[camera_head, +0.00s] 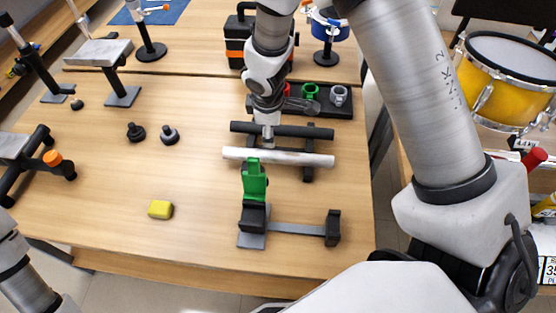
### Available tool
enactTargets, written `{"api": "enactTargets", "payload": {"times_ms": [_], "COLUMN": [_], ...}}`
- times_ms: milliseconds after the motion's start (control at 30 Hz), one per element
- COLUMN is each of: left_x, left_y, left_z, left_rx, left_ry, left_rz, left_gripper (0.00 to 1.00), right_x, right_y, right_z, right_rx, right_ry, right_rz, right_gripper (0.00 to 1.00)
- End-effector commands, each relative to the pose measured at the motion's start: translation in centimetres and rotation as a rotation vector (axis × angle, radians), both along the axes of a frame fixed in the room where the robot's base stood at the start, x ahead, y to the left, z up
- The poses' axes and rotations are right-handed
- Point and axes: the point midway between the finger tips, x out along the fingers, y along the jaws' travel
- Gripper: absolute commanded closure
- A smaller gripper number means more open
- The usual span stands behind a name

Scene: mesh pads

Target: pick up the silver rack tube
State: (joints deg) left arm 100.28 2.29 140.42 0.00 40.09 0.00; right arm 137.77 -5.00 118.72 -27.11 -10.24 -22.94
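The silver rack tube (300,158) lies level, left to right, just in front of a parallel black tube (300,130). A dark rack support (308,172) shows under its right part. My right gripper (268,135) points down at the tube's left-middle part, with its tips at or just behind the tube. The tips look close together, but I cannot tell whether they grip or touch the tube. A green clamp piece (254,180) stands just in front and hides a little of the tube's lower edge. My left arm shows at the lower left; its gripper is out of view.
The green piece stands on a black and grey fixture (290,228). A yellow block (160,209) and two black knobs (136,132) (169,135) lie to the left. A black holder with coloured cups (310,92) is behind. The table's left middle is mostly clear.

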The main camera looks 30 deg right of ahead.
Motion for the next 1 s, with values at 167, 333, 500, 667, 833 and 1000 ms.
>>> {"api": "enactTargets", "payload": {"times_ms": [167, 333, 500, 667, 833, 1000], "left_x": [0.0, 0.1, 0.1, 0.1, 0.1, 0.1], "left_y": [0.0, 0.0, 0.0, 0.0, 0.0, 0.0], "left_z": [-4.0, -6.3, -7.6, -8.4, -10.0, -10.1], "left_rx": [0.0, 0.0, 0.0, 0.0, 0.0, 0.0], "left_ry": [-0.001, -0.001, -0.001, -0.001, -0.001, -0.001], "left_rz": [0.0, 0.0, 0.0, 0.0, 0.0, 0.0], "left_gripper": [0.6, 0.6, 0.6, 0.6, 0.6, 0.6], "right_x": [0.0, 0.0, 0.3, 0.8, 1.5, 1.7], "right_y": [0.0, 0.0, -0.2, -0.3, -0.5, -0.7], "right_z": [-4.0, -6.3, -8.2, -10.1, -13.4, -14.0], "right_rx": [0.0, 0.0, 0.001, 0.0, 0.0, 0.0], "right_ry": [0.0, 0.0, 0.001, 0.002, 0.002, 0.0], "right_rz": [0.0, 0.0, 0.0, 0.001, 0.0, -0.001], "right_gripper": [0.32, 0.32, 0.32, 0.32, 0.32, 0.32]}}
